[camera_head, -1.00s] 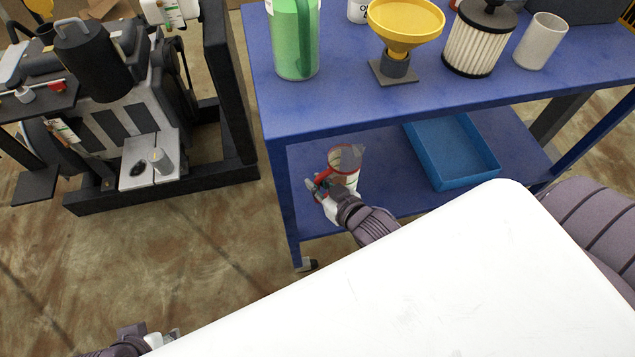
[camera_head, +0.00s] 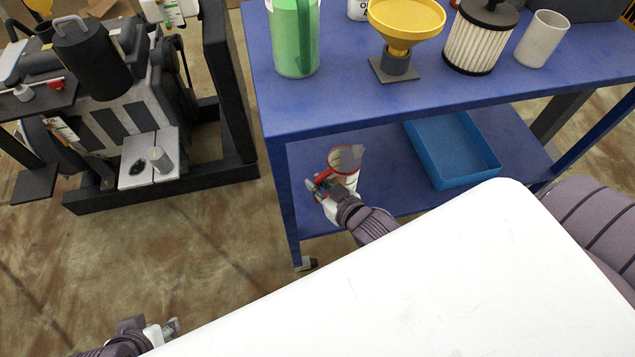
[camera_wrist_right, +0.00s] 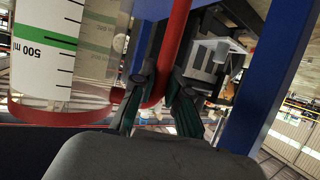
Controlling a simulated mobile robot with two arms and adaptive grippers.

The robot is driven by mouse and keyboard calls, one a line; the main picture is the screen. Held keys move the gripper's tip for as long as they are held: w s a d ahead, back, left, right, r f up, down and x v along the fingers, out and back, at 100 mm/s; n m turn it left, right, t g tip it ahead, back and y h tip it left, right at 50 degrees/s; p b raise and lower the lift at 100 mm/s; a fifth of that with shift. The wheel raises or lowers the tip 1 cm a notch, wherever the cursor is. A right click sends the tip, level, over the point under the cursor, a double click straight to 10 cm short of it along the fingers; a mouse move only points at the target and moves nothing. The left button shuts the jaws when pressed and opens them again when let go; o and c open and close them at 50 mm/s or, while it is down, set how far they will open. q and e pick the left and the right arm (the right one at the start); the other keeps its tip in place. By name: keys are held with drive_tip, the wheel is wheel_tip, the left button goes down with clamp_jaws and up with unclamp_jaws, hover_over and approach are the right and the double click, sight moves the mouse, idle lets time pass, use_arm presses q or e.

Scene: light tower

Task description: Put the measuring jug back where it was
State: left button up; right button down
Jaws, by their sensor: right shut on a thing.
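The measuring jug (camera_head: 345,165) is clear with a red rim, base and handle. It stands upright, or nearly so, at the left part of the blue cart's lower shelf (camera_head: 385,185). My right gripper (camera_head: 321,187) is shut on the jug's red handle. In the right wrist view the jug (camera_wrist_right: 50,50) shows a green band and a 500 ml mark, and the gripper fingers (camera_wrist_right: 155,105) close around the handle. I cannot tell whether the jug's base touches the shelf. My left gripper (camera_head: 170,328) is at the bottom left over the floor, and its jaws are too small to judge.
A blue tray (camera_head: 465,180) lies on the lower shelf right of the jug. The cart top (camera_head: 345,100) holds a green jug (camera_head: 295,40), a yellow funnel (camera_head: 405,22), a filter (camera_head: 478,42) and a grey cup (camera_head: 541,40). An engine (camera_head: 110,130) on a black stand is at left.

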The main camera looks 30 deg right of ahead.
drive_tip(key=shift+f, duration=0.1)
drive_tip(key=c, duration=1.1)
unclamp_jaws()
drive_tip(key=shift+f, duration=0.1)
drive_tip(key=shift+s, duration=0.1)
drive_tip(key=v, duration=1.2)
drive_tip(key=shift+d, duration=0.1)
